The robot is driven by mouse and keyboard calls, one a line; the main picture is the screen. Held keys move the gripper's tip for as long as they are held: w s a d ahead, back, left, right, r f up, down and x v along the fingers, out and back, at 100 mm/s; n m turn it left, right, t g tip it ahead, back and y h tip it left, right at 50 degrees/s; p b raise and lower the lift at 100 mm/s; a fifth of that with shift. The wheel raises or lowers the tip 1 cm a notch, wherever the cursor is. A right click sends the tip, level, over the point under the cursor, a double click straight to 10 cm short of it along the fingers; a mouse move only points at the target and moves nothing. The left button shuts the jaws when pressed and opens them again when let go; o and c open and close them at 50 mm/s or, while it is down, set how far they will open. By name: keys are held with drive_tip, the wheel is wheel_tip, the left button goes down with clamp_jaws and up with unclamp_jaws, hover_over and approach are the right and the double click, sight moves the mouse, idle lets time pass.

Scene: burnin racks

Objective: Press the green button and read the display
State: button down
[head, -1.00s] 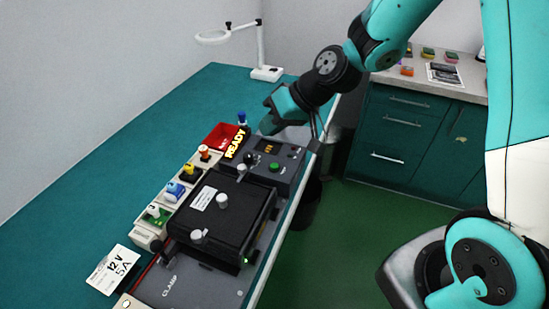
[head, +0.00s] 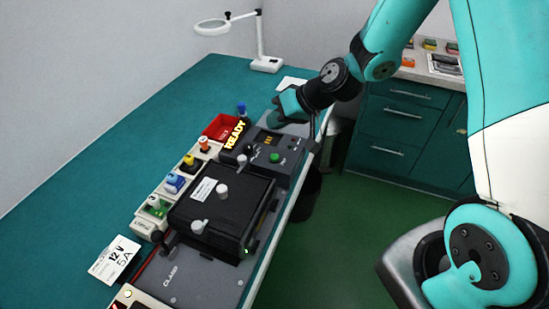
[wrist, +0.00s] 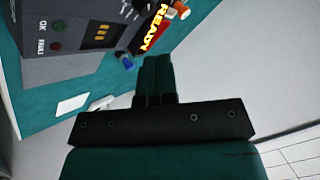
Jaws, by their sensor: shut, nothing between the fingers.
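The green button (head: 275,158) stands on the sloped top of a dark grey console (head: 291,163) on the teal bench. A small display (head: 268,141) with orange segments sits above the button; its reading is too small to make out. In the wrist view the display (wrist: 100,33) shows orange bars at upper left. My gripper (head: 275,120) is just beyond the console's far end, apart from the button. Its fingers (wrist: 155,72) are shut and empty. The large green button does not show clearly in the wrist view; a small green lamp (wrist: 59,26) does.
A glowing READY sign (head: 235,135) and a red bin (head: 219,127) stand left of the console. A black clamp box (head: 222,205) with pale knobs lies nearer. A magnifier lamp (head: 266,64) stands behind. The bench's left side is clear.

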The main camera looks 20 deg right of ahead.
sight(276, 155)
wheel_tip(276, 155, down, 7)
drive_tip(key=b, duration=0.5)
drive_tip(key=shift+f, duration=0.15)
idle(1.6)
drive_tip(key=shift+f+b, duration=0.4)
drive_tip(key=shift+f+b, duration=0.4)
idle(0.5)
idle(0.4)
drive_tip(key=shift+r+p, duration=0.6)
drive_tip(key=shift+r, duration=0.25)
drive_tip(key=shift+r+p, duration=1.9)
drive_tip(key=shift+r, duration=0.7)
